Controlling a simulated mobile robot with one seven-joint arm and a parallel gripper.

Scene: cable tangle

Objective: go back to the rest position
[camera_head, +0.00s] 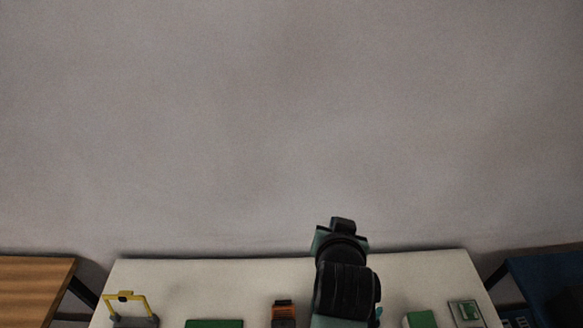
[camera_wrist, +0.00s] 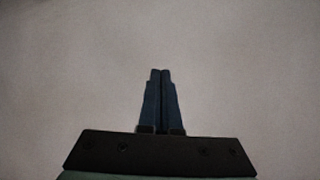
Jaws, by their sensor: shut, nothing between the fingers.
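My gripper shows in the wrist view (camera_wrist: 160,75) with its two dark fingers pressed together and nothing between them. Beyond the fingers there is only the plain grey wall (camera_wrist: 70,60). In the head view my dark arm rises in front of the right half of the pale table (camera_head: 230,275). The arm's upper end stands near the table's far edge, against the wall. The fingers cannot be made out in the head view.
On the table stand a yellow frame on a grey base (camera_head: 143,302), a green block (camera_head: 214,324), an orange and black item (camera_head: 284,313), a green and white block (camera_head: 421,319) and a small green-grey plate (camera_head: 466,311). A wooden table (camera_head: 35,285) is left, a blue surface (camera_head: 550,280) right.

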